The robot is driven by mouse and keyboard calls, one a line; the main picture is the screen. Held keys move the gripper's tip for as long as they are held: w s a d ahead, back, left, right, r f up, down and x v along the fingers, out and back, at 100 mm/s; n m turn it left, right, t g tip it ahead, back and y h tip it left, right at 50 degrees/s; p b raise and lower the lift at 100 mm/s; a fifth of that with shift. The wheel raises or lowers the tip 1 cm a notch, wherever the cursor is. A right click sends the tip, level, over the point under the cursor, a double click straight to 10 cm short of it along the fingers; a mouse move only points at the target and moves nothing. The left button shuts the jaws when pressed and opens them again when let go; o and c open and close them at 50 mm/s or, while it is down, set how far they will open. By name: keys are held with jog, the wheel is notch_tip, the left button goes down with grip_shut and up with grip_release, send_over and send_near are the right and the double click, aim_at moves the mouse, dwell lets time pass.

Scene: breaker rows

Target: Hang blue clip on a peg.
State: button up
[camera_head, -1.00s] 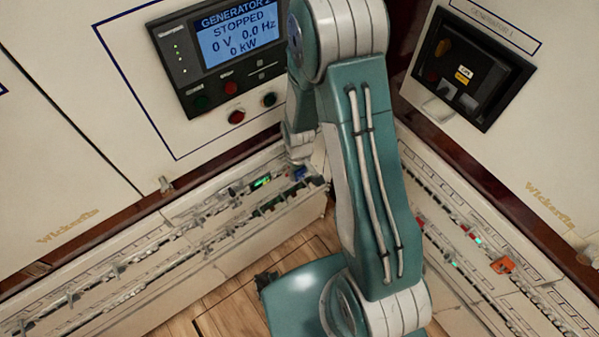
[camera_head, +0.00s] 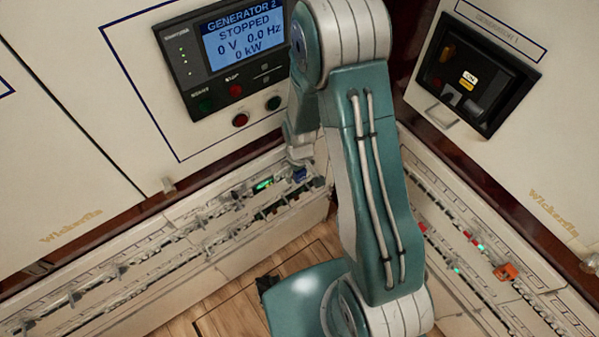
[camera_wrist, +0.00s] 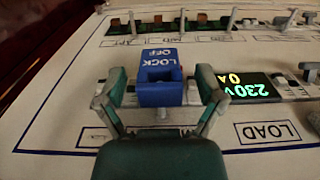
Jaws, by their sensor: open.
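The blue clip (camera_wrist: 158,82), marked LOCK OFF, sits between the two fingers of my gripper (camera_wrist: 160,88) in the wrist view. The fingers stand apart on either side of the clip, with a visible gap at each side. A small light metal stud (camera_wrist: 161,112) shows just below the clip; I cannot tell whether they touch. In the head view the clip is a small blue patch (camera_head: 299,175) at the end of my arm, by the left breaker row. Which posts are pegs is unclear.
A lit green readout (camera_wrist: 245,86) and a grey upright post (camera_wrist: 232,20) are to the right of the clip. A row of breakers (camera_wrist: 165,24) lies behind. In the head view, the generator display (camera_head: 243,35) is above, and an orange piece (camera_head: 506,271) is on the right row.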

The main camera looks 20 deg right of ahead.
notch_tip(320, 180, up, 7)
jog(key=shift+r, duration=0.15)
dwell(0.4)
